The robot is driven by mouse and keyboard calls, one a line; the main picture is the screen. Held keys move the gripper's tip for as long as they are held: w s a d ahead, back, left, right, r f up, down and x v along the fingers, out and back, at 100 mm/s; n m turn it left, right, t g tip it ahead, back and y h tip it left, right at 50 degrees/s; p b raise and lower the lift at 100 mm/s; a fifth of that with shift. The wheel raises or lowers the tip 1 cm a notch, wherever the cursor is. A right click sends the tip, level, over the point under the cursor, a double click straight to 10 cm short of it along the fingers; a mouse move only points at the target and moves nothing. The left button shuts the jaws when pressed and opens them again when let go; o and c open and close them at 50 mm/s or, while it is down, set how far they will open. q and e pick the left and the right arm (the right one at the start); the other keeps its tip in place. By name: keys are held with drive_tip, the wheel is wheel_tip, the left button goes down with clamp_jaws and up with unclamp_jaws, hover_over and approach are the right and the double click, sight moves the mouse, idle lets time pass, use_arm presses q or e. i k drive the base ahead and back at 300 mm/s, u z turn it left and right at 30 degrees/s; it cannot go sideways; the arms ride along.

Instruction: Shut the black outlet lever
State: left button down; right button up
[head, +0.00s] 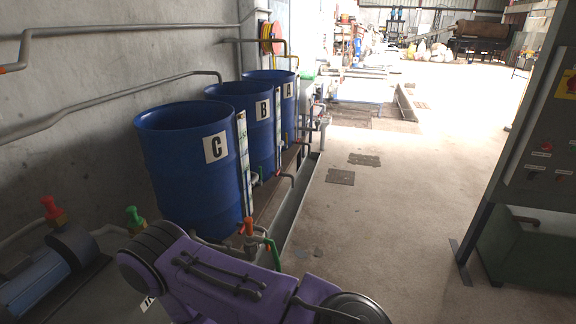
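I cannot make out a black outlet lever in the head view. Blue drum C (193,165) stands nearest, with drum B (240,105) and drum A (268,82) behind it along the wall. At the foot of drum C are a small red-orange valve handle (248,227) and a long green lever (272,253), pointing down. A red valve handle (50,207) and a green valve handle (134,215) are at the lower left. My purple arm crosses the bottom and hides part of the pipework. Neither of my grippers is in view.
A blue motor or pump (50,270) lies at the lower left. A gutter (297,205) runs along the drums. A dark cabinet (535,130) with switches stands at the right. The concrete floor (390,200) between is mostly clear, with floor grates.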

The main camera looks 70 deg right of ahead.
sight(214, 240)
drive_tip(key=z, duration=2.65)
drive_tip(key=i, duration=0.6)
drive_tip(key=u, duration=1.3)
